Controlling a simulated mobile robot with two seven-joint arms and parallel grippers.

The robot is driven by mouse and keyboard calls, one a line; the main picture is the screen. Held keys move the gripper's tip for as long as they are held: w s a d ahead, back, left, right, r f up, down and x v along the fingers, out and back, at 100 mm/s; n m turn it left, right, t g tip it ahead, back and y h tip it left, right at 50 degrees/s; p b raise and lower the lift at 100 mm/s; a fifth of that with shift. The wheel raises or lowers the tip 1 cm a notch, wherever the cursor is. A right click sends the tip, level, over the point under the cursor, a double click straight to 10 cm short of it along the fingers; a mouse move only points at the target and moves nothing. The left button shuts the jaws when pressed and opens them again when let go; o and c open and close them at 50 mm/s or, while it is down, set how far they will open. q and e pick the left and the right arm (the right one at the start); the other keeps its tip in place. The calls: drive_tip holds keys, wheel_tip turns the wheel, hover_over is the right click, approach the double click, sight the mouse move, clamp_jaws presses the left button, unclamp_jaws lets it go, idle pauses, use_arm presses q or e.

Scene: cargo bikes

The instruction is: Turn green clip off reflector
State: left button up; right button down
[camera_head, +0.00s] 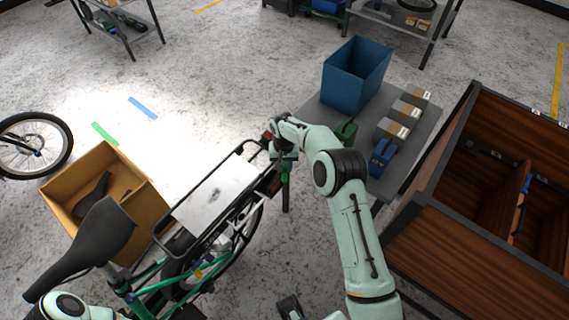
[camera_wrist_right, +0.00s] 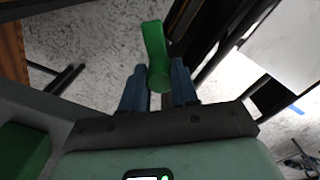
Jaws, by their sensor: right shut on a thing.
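My right gripper (camera_head: 284,160) is at the rear end of the bike's rack (camera_head: 210,190). In the right wrist view its two blue fingers (camera_wrist_right: 159,88) are shut on the green clip (camera_wrist_right: 155,50), whose lever sticks out beyond the fingertips. In the head view a bit of the green clip (camera_head: 285,173) shows just below the gripper. A small red part (camera_head: 267,135), perhaps the reflector, shows beside the gripper; I cannot tell how the clip sits against it. My left gripper is not in view.
A grey table right of the bike holds a blue bin (camera_head: 356,74), small boxes (camera_head: 401,115), a green item (camera_head: 346,131) and a blue item (camera_head: 381,157). A wooden cargo box (camera_head: 480,250) stands at right. A cardboard box (camera_head: 140,195) lies left of the bike.

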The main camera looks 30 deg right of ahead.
drive_tip(key=n+p, duration=0.1)
drive_tip(key=n, duration=0.4)
drive_tip(key=shift+r+n, duration=0.1)
drive_tip(key=shift+n, duration=0.2)
drive_tip(key=shift+n+p, duration=0.4)
drive_tip(key=shift+n, duration=1.9)
drive_tip(key=c, duration=0.8)
unclamp_jaws()
drive_tip(key=shift+c, duration=0.2)
wheel_tip(320, 180, up, 13)
drive_tip(key=shift+a+r+p, duration=0.15)
drive_tip(key=shift+a+p, duration=0.15)
drive_tip(key=shift+p, duration=0.05)
